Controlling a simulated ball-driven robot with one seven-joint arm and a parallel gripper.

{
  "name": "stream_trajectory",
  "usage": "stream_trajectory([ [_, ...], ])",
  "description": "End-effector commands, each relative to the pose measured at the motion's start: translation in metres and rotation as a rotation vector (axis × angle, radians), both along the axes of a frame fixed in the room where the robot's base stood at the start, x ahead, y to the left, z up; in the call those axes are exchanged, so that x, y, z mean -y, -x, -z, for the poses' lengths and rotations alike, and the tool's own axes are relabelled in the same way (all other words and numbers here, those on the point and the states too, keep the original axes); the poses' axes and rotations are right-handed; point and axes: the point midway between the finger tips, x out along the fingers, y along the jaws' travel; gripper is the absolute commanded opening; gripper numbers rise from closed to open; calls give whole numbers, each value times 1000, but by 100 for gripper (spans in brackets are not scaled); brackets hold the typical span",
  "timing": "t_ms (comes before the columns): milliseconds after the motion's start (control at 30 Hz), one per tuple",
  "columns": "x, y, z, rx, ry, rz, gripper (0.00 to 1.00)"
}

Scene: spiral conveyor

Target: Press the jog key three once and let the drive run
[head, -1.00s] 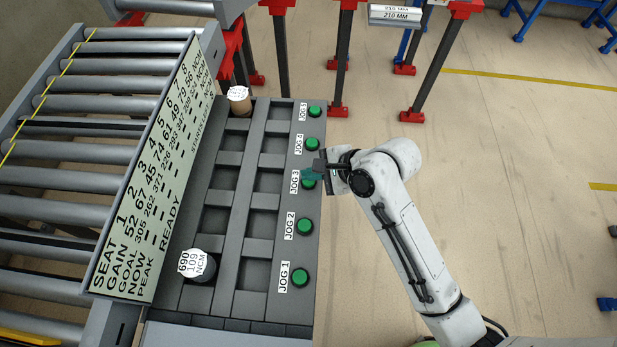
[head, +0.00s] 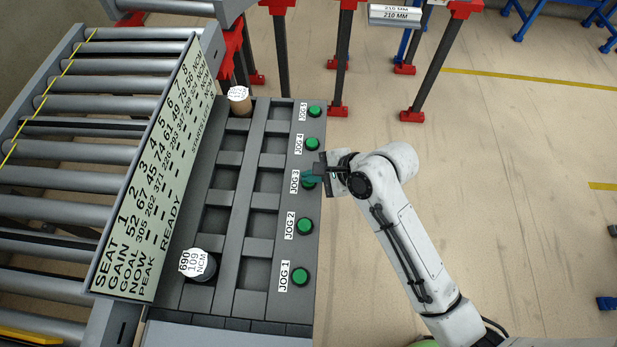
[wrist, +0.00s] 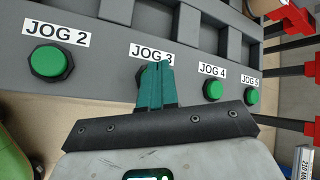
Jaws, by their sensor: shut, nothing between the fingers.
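The green jog key three (head: 309,182) sits beside its JOG 3 label (head: 294,182) on the grey panel. It is partly hidden by my gripper (head: 311,177), which is shut and empty with its fingertips over or at the key. In the wrist view the teal fingers of my gripper (wrist: 157,70) lie together over the spot by the JOG 3 label (wrist: 151,52), and the key is nearly all hidden there. I cannot tell whether the tips touch it. The display board (head: 150,190) shows rows of seat numbers and the word READY.
Green keys JOG 2 (head: 303,227) and JOG 4 (head: 312,144) flank it closely; JOG 1 (head: 300,277) and JOG 5 (head: 314,111) lie further off. A dark weight with a white label (head: 197,264) and a brown-sided one (head: 239,102) sit in the rack. Rollers (head: 50,175) lie left.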

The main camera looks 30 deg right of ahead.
Motion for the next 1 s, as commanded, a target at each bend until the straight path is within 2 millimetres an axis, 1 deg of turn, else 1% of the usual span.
stream_trajectory([
  [367, 0, 0, 5, -1, 0, -1, 0],
  [667, 0, 0, 4, -1, 1, 0, 0],
  [1000, 0, 0, -8, -1, 1, 0, 0],
])
